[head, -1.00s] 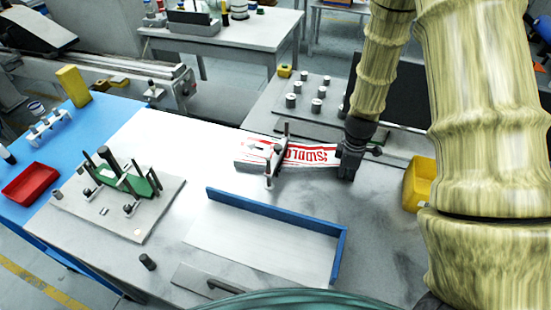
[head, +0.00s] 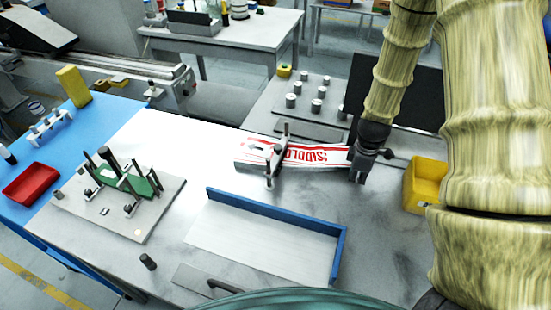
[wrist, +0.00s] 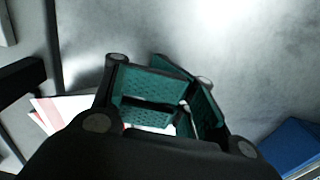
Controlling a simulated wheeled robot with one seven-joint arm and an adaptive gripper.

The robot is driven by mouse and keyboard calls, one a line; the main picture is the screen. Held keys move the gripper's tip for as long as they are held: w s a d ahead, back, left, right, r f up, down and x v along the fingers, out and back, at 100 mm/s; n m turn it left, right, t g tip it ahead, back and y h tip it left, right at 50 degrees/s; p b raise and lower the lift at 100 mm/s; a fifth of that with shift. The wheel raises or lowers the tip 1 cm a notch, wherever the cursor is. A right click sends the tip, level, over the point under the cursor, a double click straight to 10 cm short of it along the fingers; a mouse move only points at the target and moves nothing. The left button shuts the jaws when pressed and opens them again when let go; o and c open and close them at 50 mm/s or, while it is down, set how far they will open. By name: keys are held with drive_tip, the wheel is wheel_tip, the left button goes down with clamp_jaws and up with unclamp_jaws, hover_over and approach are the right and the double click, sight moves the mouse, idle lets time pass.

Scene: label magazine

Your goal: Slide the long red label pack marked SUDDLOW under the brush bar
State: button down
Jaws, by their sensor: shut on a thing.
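The long label pack (head: 309,155), white with red stripes and red lettering, lies across the back of the bench. Its left part passes beneath the brush bar (head: 276,157), which crosses the pack on posts, and rests at a grey block (head: 248,164). The lettering is partly hidden by the bar. My gripper (head: 358,174) is at the pack's right end and is shut on it. In the wrist view the teal pads (wrist: 165,105) are close together, and a piece of the pack (wrist: 60,110) shows at the left. The exact grip is mostly hidden.
A blue-edged tray (head: 270,240) lies in front of the pack. A fixture plate with a green part (head: 140,185) stands at the left. A yellow bin (head: 425,185) is close to the right of my gripper. Metal studs (head: 297,100) stand behind.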

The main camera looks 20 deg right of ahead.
sight(378, 187)
drive_tip(key=shift+s+d+p, duration=0.2)
drive_tip(key=shift+s+d, duration=0.55)
drive_tip(key=shift+d, duration=0.25)
drive_tip(key=shift+s+d+p, duration=0.2)
drive_tip(key=shift+s+d, duration=0.55)
drive_tip(key=shift+d, duration=0.2)
drive_tip(key=shift+s+d+p, duration=0.2)
drive_tip(key=shift+s+d, duration=0.55)
drive_tip(key=shift+d, duration=0.25)
drive_tip(key=c, duration=0.9)
unclamp_jaws()
drive_tip(key=shift+r, duration=5.95)
drive_tip(key=shift+f, duration=5.25)
